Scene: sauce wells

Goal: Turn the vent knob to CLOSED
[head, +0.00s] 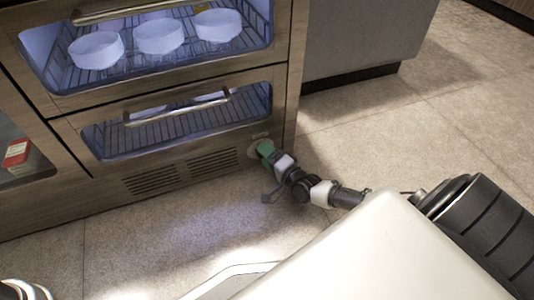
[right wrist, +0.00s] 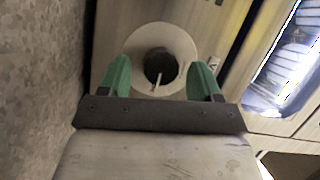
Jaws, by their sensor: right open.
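The vent knob (right wrist: 160,68) is a dark round knob with a pale pointer line, set in a pale round plate (right wrist: 178,38) on the cabinet front. In the right wrist view it lies between the two green fingers of my right gripper (right wrist: 160,78). The fingers are open, one on each side, with gaps to the knob. In the head view my right gripper (head: 264,148) is at the lower right corner of the cabinet front and hides most of the knob; part of the plate (head: 253,151) shows. The lettering above it is too small to read. My left gripper is not in view.
A lit drawer with white bowls (head: 159,37) is above, and a lower drawer with a bar handle (head: 177,107) is left of the knob. A slotted vent grille (head: 151,180) sits low on the cabinet. The floor (head: 400,125) to the right is clear.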

